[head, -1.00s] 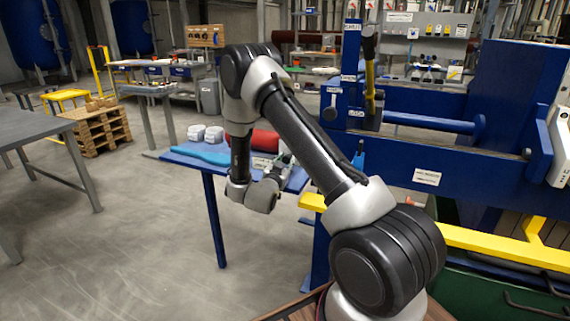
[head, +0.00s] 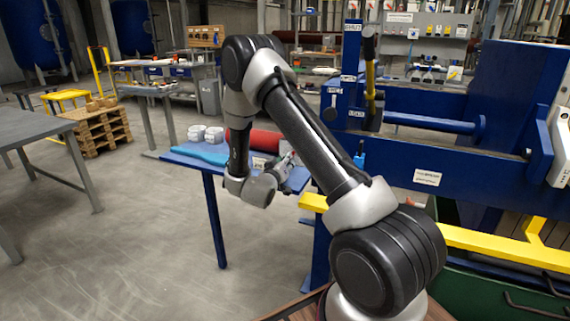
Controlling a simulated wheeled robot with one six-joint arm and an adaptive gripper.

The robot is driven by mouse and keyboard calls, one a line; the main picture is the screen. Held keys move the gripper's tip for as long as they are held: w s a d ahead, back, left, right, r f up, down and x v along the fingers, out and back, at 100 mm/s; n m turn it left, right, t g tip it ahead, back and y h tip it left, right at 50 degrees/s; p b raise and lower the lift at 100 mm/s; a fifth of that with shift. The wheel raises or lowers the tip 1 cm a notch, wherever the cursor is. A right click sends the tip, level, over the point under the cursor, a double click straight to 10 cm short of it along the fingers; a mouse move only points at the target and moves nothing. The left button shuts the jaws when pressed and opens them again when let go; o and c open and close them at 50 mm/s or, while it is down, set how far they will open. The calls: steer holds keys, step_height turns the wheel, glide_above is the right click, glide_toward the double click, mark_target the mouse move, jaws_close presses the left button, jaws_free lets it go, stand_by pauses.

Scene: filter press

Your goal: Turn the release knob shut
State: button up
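A lever with a yellow grip (head: 370,80) and a black top stands upright just right of the post. My gripper (head: 287,163) is at the end of my arm, low over the blue side table and left of the press, apart from the knob. The gripper is small and partly hidden by my wrist and arm, so its finger opening cannot be made out.
The blue side table (head: 190,158) holds a red roll (head: 262,139), a blue cloth (head: 203,152) and white rolls (head: 205,133). The blue press frame (head: 430,160) and yellow rail (head: 485,244) fill the right. A grey table (head: 40,127) and pallets (head: 97,130) stand left. The floor between is clear.

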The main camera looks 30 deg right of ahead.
steer(key=n, duration=0.3)
steer(key=shift+g, duration=0.3)
steer(key=shift+w+a+n+g, duration=0.15)
steer(key=shift+n+g, duration=0.15)
steer(key=shift+n, duration=1.4)
steer(key=o, duration=0.8)
steer(key=shift+c, duration=0.2)
steer(key=v, duration=1.2)
